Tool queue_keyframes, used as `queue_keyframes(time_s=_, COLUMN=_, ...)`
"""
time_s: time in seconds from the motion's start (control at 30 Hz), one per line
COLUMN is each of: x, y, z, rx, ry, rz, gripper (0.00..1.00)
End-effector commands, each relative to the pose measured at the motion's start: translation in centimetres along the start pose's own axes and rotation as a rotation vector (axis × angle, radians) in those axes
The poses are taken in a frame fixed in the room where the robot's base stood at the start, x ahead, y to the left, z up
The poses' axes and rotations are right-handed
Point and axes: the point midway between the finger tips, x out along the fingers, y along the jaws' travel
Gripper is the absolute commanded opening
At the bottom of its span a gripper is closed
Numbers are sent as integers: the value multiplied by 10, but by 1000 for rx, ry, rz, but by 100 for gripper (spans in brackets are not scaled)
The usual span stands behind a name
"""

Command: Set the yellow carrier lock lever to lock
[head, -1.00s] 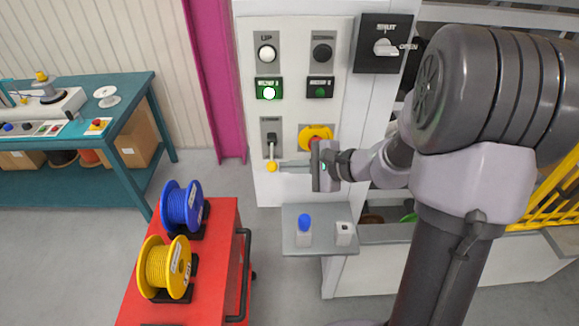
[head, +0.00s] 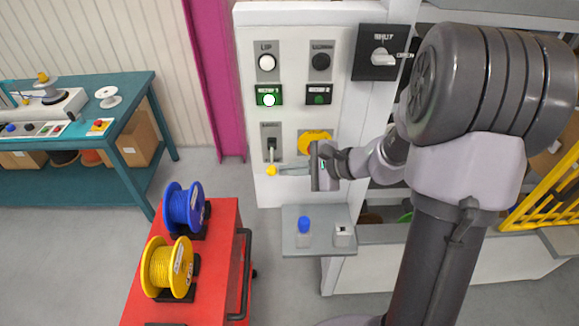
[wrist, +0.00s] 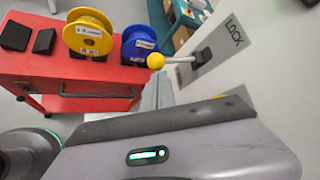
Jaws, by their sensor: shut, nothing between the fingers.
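The lock lever is a pale rod with a yellow ball knob (head: 271,170), on a grey plate (head: 271,130) on the white panel. In the head view the rod hangs down and out from its dark pivot. In the wrist view the yellow knob (wrist: 156,61) sticks out sideways from the plate marked LOCK (wrist: 234,33). My gripper (head: 280,169) is shut and empty, its fingertips close to the right side of the knob. I cannot tell whether they touch it.
A yellow-plated control (head: 315,138) sits just right of the lever, partly hidden by my gripper. A red cart (head: 222,232) with blue and yellow reels stands at the front left.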

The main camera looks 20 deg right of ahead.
Motion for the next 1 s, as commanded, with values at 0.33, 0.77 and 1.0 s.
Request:
queue_keyframes(time_s=0.33, x=-12, y=-11, z=15, rx=133, ry=-2, rz=117, gripper=0)
queue_keyframes(time_s=0.77, x=-22, y=-26, z=27, rx=415, ry=-1, rz=360, gripper=0)
queue_keyframes(time_s=1.0, x=-20, y=-22, z=24, rx=411, ry=-1, rz=354, gripper=0)
